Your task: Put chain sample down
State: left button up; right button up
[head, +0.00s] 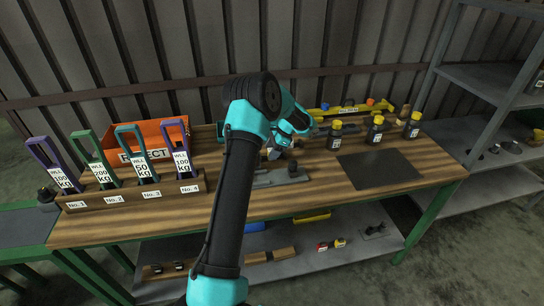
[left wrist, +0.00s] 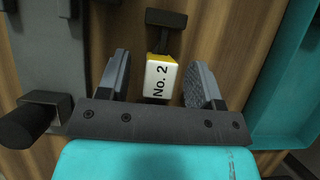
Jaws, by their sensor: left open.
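A small block with a white "No. 2" label and yellow edges (left wrist: 160,80) lies between the fingers of my left gripper (left wrist: 160,62) in the left wrist view. It seems to be the chain sample. A dark stem and crossbar (left wrist: 166,19) extend beyond it. The left gripper is open, with a finger on each side and visible gaps beside the block. In the head view the left gripper (head: 275,150) is low over the middle of the wooden bench, where my arm partly hides it and the sample is not clear.
A grey fixture (head: 280,177) lies close to the gripper. Several numbered, tagged hooks stand in a wooden rack (head: 130,194) at left, before an orange REJECT bin (head: 148,140). Three black-and-yellow bottles (head: 375,130) stand at right, behind an empty dark mat (head: 380,168).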

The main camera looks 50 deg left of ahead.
pick_arm(q)
jog(key=shift+c, duration=0.4)
grip_shut()
notch_tip(320, 180, up, 10)
jog(key=shift+r, duration=0.1)
dwell(0.6)
dwell(0.4)
